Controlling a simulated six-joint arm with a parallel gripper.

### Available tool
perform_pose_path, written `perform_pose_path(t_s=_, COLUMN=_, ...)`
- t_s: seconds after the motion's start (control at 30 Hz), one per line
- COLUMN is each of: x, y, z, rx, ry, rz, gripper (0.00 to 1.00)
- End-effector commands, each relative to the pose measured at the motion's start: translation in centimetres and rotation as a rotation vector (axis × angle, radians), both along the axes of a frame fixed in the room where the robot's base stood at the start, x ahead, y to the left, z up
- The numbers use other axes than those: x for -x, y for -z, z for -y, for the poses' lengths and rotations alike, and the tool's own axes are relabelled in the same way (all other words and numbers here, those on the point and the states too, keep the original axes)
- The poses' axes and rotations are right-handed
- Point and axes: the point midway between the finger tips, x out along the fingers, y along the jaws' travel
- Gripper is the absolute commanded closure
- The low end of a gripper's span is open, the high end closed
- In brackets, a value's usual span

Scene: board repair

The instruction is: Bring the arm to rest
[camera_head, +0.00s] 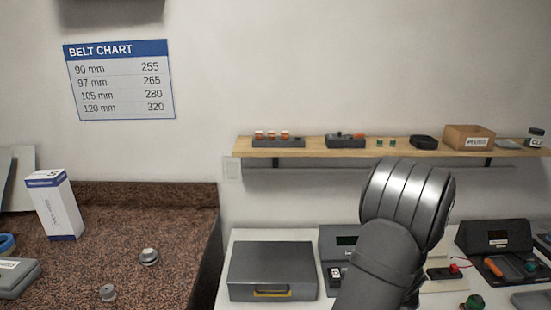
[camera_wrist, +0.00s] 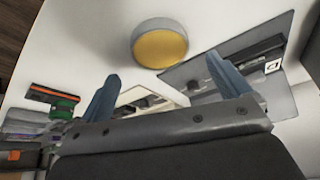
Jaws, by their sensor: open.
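My arm rises in front of the white bench at the lower right of the head view; its large grey joint hides part of the bench. My gripper (camera_wrist: 160,92) shows only in the wrist view. Its two blue-grey fingers stand wide apart with nothing between them. Beyond the fingers are the white bench top, a round yellow disc with a grey rim (camera_wrist: 160,46) and a grey flat device (camera_wrist: 235,65). I cannot tell how far the fingers are above the bench.
A grey case (camera_head: 272,272) with a yellow handle sits on the bench, left of my arm. A wooden shelf (camera_head: 300,153) with small parts runs along the wall. A granite counter (camera_head: 120,215) at left bears a white box (camera_head: 54,205). A belt chart (camera_head: 120,80) hangs above.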

Motion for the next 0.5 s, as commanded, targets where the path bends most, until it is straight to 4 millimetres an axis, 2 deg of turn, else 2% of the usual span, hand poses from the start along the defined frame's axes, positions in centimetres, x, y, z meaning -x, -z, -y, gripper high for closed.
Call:
perform_pose_path(t_s=0.43, x=2.4, y=-6.4, z=-1.0, rx=0.002, ry=0.000, rz=0.002, gripper=0.06)
perform_pose_path(t_s=0.5, x=2.0, y=-4.8, z=-0.9, rx=-0.004, ry=0.000, rz=-0.004, gripper=0.06)
